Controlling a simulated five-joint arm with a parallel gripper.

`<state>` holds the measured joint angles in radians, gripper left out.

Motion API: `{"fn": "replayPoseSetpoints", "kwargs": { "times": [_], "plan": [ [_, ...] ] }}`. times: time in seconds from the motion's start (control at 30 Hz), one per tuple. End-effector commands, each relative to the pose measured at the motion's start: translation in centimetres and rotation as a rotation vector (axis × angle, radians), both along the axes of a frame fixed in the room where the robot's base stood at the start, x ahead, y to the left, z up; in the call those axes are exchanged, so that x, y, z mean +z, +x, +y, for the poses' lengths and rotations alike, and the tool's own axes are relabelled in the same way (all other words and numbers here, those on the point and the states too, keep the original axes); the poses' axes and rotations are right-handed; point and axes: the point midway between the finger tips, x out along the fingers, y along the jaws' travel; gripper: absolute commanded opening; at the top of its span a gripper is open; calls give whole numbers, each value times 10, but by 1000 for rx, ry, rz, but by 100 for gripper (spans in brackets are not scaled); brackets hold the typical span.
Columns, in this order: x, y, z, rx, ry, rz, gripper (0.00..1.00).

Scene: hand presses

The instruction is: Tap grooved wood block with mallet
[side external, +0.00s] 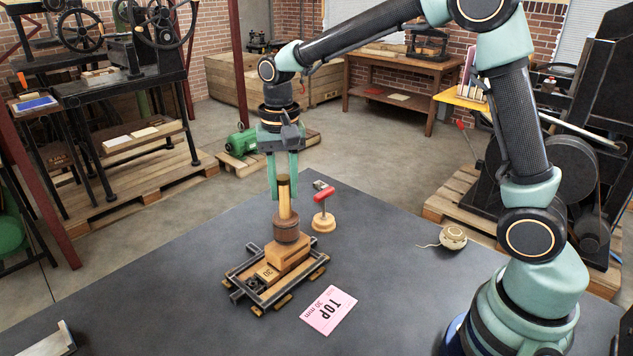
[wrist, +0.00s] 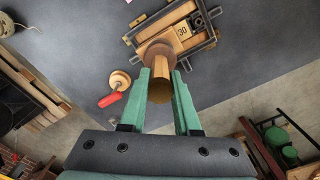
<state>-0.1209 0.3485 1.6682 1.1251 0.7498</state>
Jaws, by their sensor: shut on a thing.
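My gripper (side external: 284,178) is shut on the upright handle of a wooden mallet (side external: 286,228), with its dark brown cylindrical head pointing down. In the wrist view the mallet (wrist: 158,62) sits between the green fingers (wrist: 160,95). Directly below the head is a light wood block (side external: 288,254) in a dark metal and wood frame (side external: 315,268). A smaller piece marked 30 (side external: 267,272) lies beside it; it also shows in the wrist view (wrist: 182,32). I cannot tell whether the head touches the block. Any groove is hidden or too small to see.
A red-handled tool with a round wooden base (side external: 322,222) stands close behind the frame. A pink card (side external: 329,311) lies in front on the dark table (side external: 180,290). A string ball (side external: 453,238) is at right, a metal bracket (side external: 58,341) at front left.

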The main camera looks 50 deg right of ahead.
Motion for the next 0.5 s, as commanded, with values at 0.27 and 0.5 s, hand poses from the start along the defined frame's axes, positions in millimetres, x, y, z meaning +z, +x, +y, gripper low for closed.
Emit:
{"fn": "replayPoseSetpoints", "kwargs": {
  "times": [0.27, 0.5],
  "plan": [
    [-15, 0, 0, 0, 0, -1, 0],
    [-5, 1, 0, 0, 0, -4, 0]
  ]
}}
